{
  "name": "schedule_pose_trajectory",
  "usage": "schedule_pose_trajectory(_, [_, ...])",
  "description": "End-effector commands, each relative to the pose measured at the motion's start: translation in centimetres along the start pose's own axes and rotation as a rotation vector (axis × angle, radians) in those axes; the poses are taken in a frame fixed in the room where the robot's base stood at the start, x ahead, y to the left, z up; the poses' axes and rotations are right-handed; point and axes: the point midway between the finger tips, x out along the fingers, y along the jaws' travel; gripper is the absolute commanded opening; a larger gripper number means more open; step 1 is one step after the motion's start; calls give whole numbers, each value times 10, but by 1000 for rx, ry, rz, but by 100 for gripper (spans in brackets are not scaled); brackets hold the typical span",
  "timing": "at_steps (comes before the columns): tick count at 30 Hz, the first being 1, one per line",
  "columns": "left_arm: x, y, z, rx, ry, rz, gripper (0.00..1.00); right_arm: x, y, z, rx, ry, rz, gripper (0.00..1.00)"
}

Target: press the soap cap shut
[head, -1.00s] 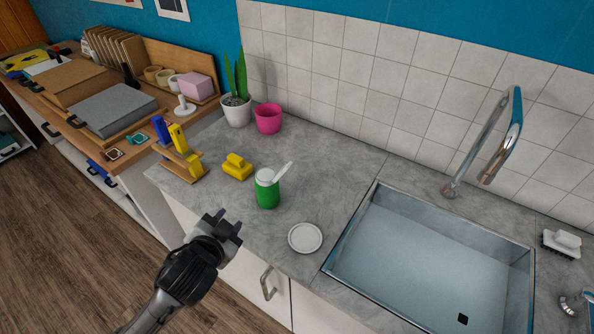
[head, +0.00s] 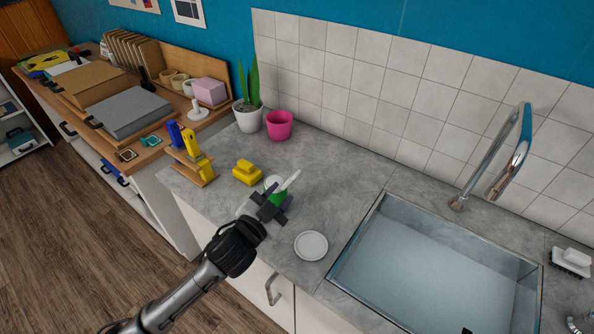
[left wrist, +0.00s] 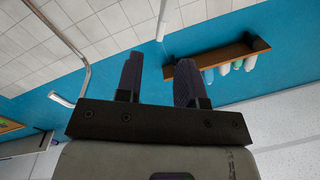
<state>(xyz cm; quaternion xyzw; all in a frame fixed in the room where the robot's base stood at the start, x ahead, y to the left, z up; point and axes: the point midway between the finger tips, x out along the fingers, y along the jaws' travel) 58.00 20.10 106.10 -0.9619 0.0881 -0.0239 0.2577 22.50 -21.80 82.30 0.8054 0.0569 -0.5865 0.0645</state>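The green soap bottle (head: 279,198) stands on the grey counter in the head view. Its white cap (head: 290,181) is flipped up and slants up to the right. My left gripper (head: 272,207) is in front of the bottle from the camera and hides much of its body; I cannot tell whether they touch. In the left wrist view my left gripper (left wrist: 158,78) has its two fingers apart, with nothing between them. The bottle is not clearly recognisable there. My right gripper is not in view.
A yellow sponge-like block (head: 247,173) and a holder with tools (head: 199,167) stand left of the bottle. A white dish (head: 311,246) lies to the right, before the sink (head: 430,270). A pink pot (head: 279,125) and a plant (head: 248,115) stand behind.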

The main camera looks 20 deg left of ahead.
Motion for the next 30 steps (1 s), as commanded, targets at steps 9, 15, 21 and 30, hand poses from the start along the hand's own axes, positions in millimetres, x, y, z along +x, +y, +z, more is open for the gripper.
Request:
schedule_pose_trajectory(9, [55, -1, -2, 0, -2, -1, 35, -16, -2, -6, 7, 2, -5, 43])
schedule_pose_trajectory(15, [75, 0, -1, 0, -1, 0, 35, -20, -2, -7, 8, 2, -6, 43])
schedule_pose_trajectory(21, [83, 0, 0, 0, -2, 1, 35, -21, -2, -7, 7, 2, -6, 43])
schedule_pose_trajectory(30, [84, 0, 0, 0, -1, 0, 35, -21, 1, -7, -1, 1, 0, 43])
